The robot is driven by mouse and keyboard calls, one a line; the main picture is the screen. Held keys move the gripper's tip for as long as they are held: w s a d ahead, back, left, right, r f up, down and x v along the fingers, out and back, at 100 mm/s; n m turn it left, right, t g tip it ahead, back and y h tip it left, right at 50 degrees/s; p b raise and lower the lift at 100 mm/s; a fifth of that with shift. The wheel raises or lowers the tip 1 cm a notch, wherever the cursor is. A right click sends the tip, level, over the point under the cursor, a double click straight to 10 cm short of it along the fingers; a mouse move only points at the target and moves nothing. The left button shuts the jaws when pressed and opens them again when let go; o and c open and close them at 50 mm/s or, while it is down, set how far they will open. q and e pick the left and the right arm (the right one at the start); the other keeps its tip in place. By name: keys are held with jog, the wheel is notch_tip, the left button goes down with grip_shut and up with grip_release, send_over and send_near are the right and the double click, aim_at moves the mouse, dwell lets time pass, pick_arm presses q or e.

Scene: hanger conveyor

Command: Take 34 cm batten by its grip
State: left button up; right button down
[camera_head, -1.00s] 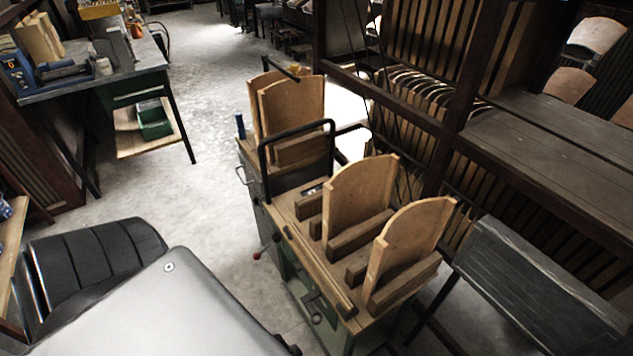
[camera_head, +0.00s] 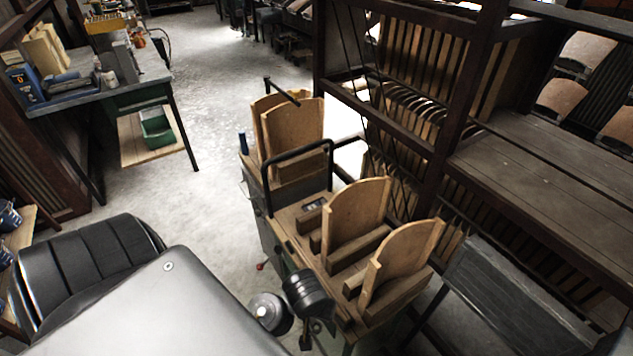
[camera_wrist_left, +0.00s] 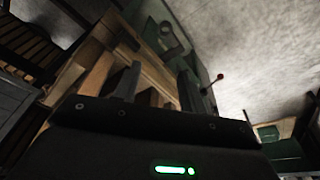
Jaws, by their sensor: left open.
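A long, narrow wooden batten (camera_head: 291,253) lies along the near edge of the workbench cart (camera_head: 290,222). My left wrist hides much of it in the head view. My left gripper (camera_wrist_left: 157,84) is open, its two dark fingers pointing at the bench top. In the left wrist view a pale wooden strip (camera_wrist_left: 150,71) runs between and beyond the fingertips; it looks like the batten, but its grip is not clear. I see no contact between fingers and wood. My right gripper is not in view.
Curved-top wooden boards (camera_head: 357,214) stand in slotted blocks on the cart, with more at its far end. A black tube handle (camera_head: 300,150) rises from the cart. A red-knobbed lever (camera_wrist_left: 220,77) sticks out at its side. Open floor (camera_head: 205,200) lies left.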

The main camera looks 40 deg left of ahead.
aim_at(316, 274)
pick_arm(q)
jog(key=w+a+n+y, duration=0.1)
jog(key=w+n, duration=0.2)
jog(key=w+a+n+y, duration=0.1)
jog(key=w+a+n, duration=0.1)
jog(key=w+n, duration=0.1)
jog(key=w+a+f+n+g+y, duration=0.1)
jog(key=w+a+n, duration=0.1)
jog(key=w, duration=0.3)
jog(key=shift+a+n, duration=0.25)
jog(key=shift+n, duration=0.55)
jog(key=shift+w+a+r+n+y, duration=0.15)
jog(key=shift+w+a+n+y, duration=0.05)
jog(key=shift+a+n+y, duration=0.1)
jog(key=shift+p+x, duration=0.35)
jog(key=shift+x, duration=2.45)
jog(key=p+x, duration=0.1)
jog(key=x, duration=0.4)
jog(key=shift+s, duration=0.15)
jog(key=shift+c, duration=0.5)
grip_shut()
